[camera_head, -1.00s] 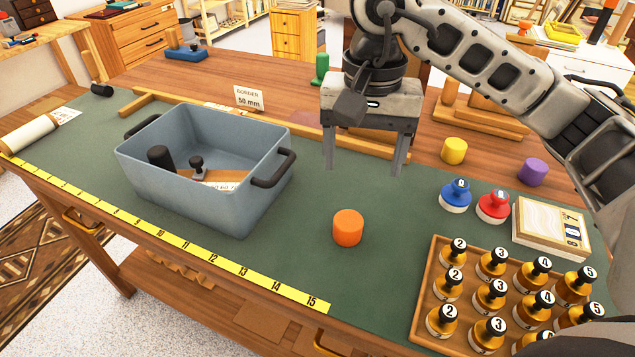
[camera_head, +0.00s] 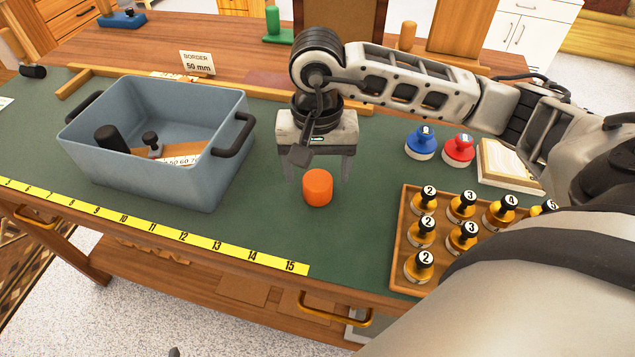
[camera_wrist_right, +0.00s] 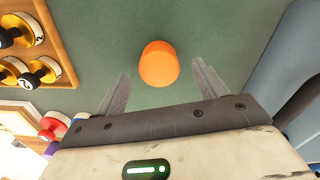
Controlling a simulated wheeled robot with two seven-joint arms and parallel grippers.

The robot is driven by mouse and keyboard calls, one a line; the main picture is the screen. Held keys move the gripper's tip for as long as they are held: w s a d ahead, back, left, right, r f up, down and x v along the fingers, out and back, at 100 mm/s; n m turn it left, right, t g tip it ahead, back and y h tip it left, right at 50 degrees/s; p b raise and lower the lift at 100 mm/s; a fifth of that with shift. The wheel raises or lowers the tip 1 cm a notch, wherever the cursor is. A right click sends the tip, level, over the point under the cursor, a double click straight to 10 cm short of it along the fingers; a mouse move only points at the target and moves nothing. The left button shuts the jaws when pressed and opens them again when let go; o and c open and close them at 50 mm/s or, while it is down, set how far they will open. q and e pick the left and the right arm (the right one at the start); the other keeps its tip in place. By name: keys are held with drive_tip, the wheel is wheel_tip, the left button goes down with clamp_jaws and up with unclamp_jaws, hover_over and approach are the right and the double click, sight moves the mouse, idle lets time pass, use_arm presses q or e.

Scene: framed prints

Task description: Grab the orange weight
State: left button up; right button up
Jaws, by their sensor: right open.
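The orange weight (camera_head: 317,188) is a short upright cylinder on the green mat, right of the grey bin. It also shows in the right wrist view (camera_wrist_right: 159,64), ahead of the fingertips and roughly between their lines. My right gripper (camera_head: 318,178) is open and empty, just behind the weight, with its fingers pointing down. In the right wrist view its two fingers (camera_wrist_right: 162,76) are spread apart, and I see no contact with the weight. My left gripper is not in view.
A grey bin (camera_head: 215,165) with black handles stands to the left. A wooden tray (camera_head: 398,270) of numbered stamps lies at the right. Blue (camera_head: 420,146) and red (camera_head: 458,151) knobbed pieces stand behind it. A yellow ruler (camera_head: 150,232) runs along the front edge.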

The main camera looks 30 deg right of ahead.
sight(318, 180)
drive_tip(key=shift+f, duration=1.5)
drive_tip(key=c, duration=1.2)
drive_tip(key=shift+r, duration=0.1)
drive_tip(key=c, duration=0.3)
